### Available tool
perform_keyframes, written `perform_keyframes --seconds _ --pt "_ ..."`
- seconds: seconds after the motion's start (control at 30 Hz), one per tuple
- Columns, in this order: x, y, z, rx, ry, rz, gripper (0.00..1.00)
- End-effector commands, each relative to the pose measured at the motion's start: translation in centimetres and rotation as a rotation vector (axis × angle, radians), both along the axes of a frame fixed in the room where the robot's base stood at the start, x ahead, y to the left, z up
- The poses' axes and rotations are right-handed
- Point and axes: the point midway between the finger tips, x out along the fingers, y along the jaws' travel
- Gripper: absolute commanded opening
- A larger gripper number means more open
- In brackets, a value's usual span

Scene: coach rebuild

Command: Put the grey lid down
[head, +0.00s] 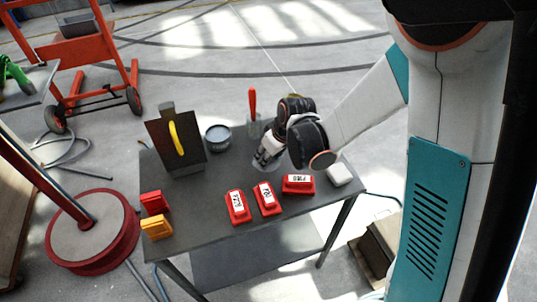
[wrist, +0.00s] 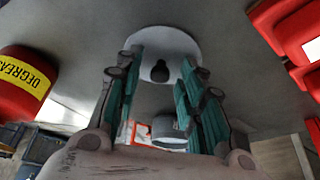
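The grey lid (wrist: 160,40) is a pale round disc with a dark knob (wrist: 160,71), seen in the wrist view just beyond my fingertips. In the head view a pale edge of the lid (head: 262,166) shows on the table under my gripper (head: 266,154), mostly hidden by it. In the wrist view my gripper (wrist: 160,66) is open, with a finger on each side of the knob and gaps between. The lid appears to lie flat on the table. A round grey tin (head: 217,137) stands left of my gripper; it also shows in the wrist view (wrist: 168,130).
Three red labelled blocks (head: 266,198) lie along the front of the dark table (head: 205,222). A board with a yellow handle (head: 176,140) stands at the left. A red degreaser container (wrist: 22,85) is close to my fingers.

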Motion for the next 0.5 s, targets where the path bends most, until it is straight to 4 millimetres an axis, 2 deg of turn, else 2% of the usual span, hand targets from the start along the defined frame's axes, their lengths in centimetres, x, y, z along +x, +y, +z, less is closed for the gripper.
perform_keyframes --seconds 0.17,0.5 --pt "-0.3 -0.3 1.4 0.0 0.0 -0.001 0.36" --pt "-2.4 -1.9 7.9 0.0 0.0 -0.001 0.36"
